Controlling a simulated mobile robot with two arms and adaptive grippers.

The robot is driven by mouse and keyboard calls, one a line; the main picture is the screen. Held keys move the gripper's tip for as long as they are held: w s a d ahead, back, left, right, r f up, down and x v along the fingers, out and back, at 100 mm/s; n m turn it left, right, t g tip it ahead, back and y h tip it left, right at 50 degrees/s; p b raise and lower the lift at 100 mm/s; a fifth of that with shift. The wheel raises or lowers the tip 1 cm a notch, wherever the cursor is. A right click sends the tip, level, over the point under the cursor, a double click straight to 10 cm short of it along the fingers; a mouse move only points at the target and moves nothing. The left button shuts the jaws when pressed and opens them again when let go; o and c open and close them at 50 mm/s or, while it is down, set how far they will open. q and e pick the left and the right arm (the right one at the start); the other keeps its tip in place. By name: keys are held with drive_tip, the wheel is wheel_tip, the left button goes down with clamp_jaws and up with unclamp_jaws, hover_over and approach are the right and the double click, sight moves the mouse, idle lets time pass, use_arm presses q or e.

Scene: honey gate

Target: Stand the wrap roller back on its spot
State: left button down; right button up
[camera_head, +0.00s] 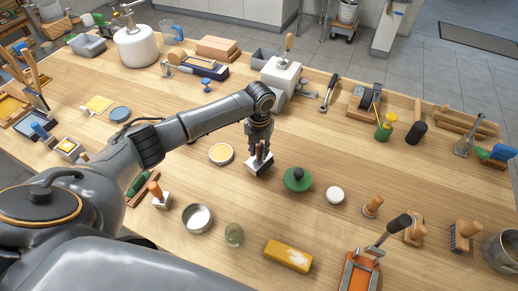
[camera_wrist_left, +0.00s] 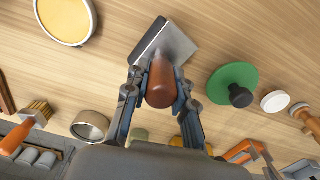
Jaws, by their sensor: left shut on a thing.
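My left gripper (camera_head: 259,146) is shut on the brown handle of a tool with a pale grey and black block-like head, which I take to be the wrap roller (camera_head: 259,166). In the left wrist view the rounded brown handle (camera_wrist_left: 161,84) stands between the two fingers, and the grey and black head (camera_wrist_left: 165,46) lies beyond it. The head is at or just above the wooden table; I cannot tell whether it touches. I cannot make out a marked spot for it. My right gripper is not in view.
A green disc with a black knob (camera_head: 297,179) lies just right of my gripper, and a round yellow-topped dish (camera_head: 221,154) just left. A metal bowl (camera_head: 198,218), glass jar (camera_head: 234,235) and yellow block (camera_head: 288,255) lie nearer. Bare tabletop (camera_head: 330,145) shows to the right.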

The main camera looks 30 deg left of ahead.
use_arm(q)
drive_tip(key=shift+f, duration=0.2)
idle(0.3)
drive_tip(key=shift+f+b, duration=0.6)
drive_tip(key=shift+f, duration=0.15)
drive_tip(key=c, duration=1)
unclamp_jaws()
drive_tip(key=shift+c, duration=0.2)
wheel_tip(320, 180, up, 8)
drive_tip(key=p, duration=0.7)
